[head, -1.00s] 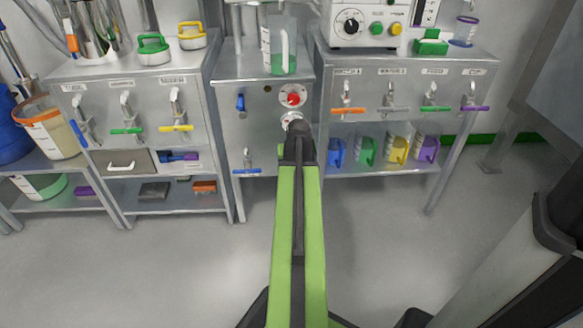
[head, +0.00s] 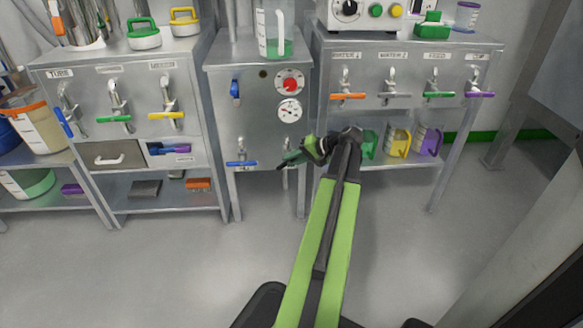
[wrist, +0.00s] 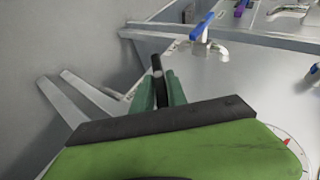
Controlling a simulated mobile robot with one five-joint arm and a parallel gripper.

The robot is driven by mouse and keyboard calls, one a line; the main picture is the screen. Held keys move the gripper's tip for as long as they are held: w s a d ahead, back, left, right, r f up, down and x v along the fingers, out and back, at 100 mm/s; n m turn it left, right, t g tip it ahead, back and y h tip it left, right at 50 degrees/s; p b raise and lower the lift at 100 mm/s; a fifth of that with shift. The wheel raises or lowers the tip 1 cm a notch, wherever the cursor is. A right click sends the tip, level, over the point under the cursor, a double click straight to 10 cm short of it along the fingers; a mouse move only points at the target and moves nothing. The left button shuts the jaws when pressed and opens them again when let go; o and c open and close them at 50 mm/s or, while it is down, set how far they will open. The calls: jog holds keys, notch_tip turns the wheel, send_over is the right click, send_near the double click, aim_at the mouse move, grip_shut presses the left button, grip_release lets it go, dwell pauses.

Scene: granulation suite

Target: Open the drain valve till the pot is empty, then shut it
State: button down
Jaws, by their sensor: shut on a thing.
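The middle steel cabinet (head: 258,110) has a blue-handled valve (head: 242,163) low on its front left, with its lever level. A second pale tap (head: 286,178) sits low on its right, partly hidden by my gripper. My gripper (head: 290,160) reaches in from the right at this tap. In the wrist view its green fingers (wrist: 160,92) are shut on a black lever (wrist: 157,68). The blue-handled valve also shows ahead in the wrist view (wrist: 203,28). No flow from the taps is visible. I cannot tell which vessel is the pot.
A clear jug with green liquid (head: 273,35) stands on the cabinet, above a red knob (head: 290,83) and a round gauge (head: 290,109). Coloured taps line the left and right benches. Jugs (head: 397,142) stand on the right shelf. The floor in front is clear.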

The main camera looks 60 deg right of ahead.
jog(key=shift+s+d+f+t+b, duration=0.2)
jog(key=shift+f+t+b, duration=0.15)
jog(key=shift+t+b, duration=0.55)
jog(key=shift+r+m+y+b, duration=0.15)
jog(key=shift+m+y+b, duration=0.15)
jog(key=c, duration=1.5)
grip_release()
jog(key=shift+c, duration=0.2)
jog(key=shift+o, duration=1.1)
jog(key=p+v, duration=0.8)
jog(key=v, duration=0.9)
jog(key=shift+s+r, duration=0.15)
